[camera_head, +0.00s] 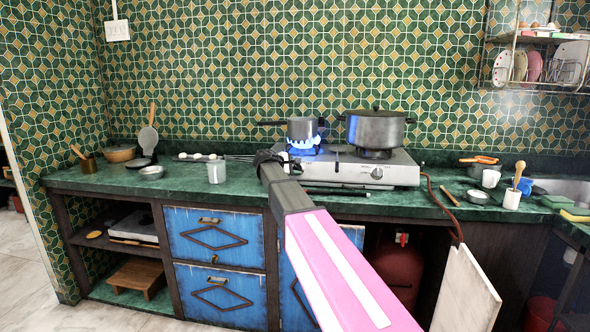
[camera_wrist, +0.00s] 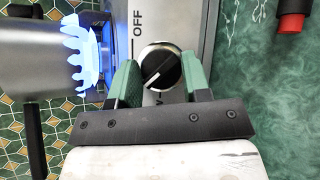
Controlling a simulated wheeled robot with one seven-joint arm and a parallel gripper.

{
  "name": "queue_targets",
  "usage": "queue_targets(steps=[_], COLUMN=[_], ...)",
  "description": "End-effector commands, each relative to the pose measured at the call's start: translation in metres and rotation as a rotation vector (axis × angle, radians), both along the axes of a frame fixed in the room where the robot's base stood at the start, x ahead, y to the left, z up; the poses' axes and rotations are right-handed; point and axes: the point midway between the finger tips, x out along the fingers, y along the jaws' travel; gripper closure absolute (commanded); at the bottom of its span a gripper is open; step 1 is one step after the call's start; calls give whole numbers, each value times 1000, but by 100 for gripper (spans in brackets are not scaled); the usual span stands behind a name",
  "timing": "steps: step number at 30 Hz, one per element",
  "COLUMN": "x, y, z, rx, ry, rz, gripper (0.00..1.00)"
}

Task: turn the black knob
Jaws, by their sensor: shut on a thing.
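The black knob (camera_wrist: 160,68) shows in the wrist view on the metal front of the stove, with a white pointer line lying diagonally. The marking OFF stands above it to the left. My gripper (camera_wrist: 159,62) has its green fingers on both sides of the knob and is shut on it. In the head view my gripper (camera_head: 276,158) is at the left end of the stove (camera_head: 402,165), and it hides this knob there. A blue flame (camera_head: 304,146) burns under the small pot (camera_head: 301,129); the flame also shows in the wrist view (camera_wrist: 78,50).
A second knob (camera_head: 377,173) is on the right of the stove front. A large lidded pot (camera_head: 375,131) stands on the right burner. A metal cup (camera_head: 216,172) stands left of my gripper. A red hose (camera_head: 429,190) hangs at the right.

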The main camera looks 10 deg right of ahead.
Motion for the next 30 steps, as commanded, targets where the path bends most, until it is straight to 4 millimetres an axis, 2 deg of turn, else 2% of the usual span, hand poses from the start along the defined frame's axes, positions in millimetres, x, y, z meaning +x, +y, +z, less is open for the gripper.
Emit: queue_targets(steps=[7, 8, 9, 20, 23, 30], x=[-2, -2, -2, -3, -8, -30], y=[0, 0, 0, 3, 11, 46], z=[-1, -1, -1, 1, 4, 20], rx=[2, 2, 2, 0, 0, 1], ry=[5, 4, 4, 1, 1, 1], rz=[-2, -3, -3, 0, 0, 2], gripper=[80, 47, 34, 33, 33, 33])
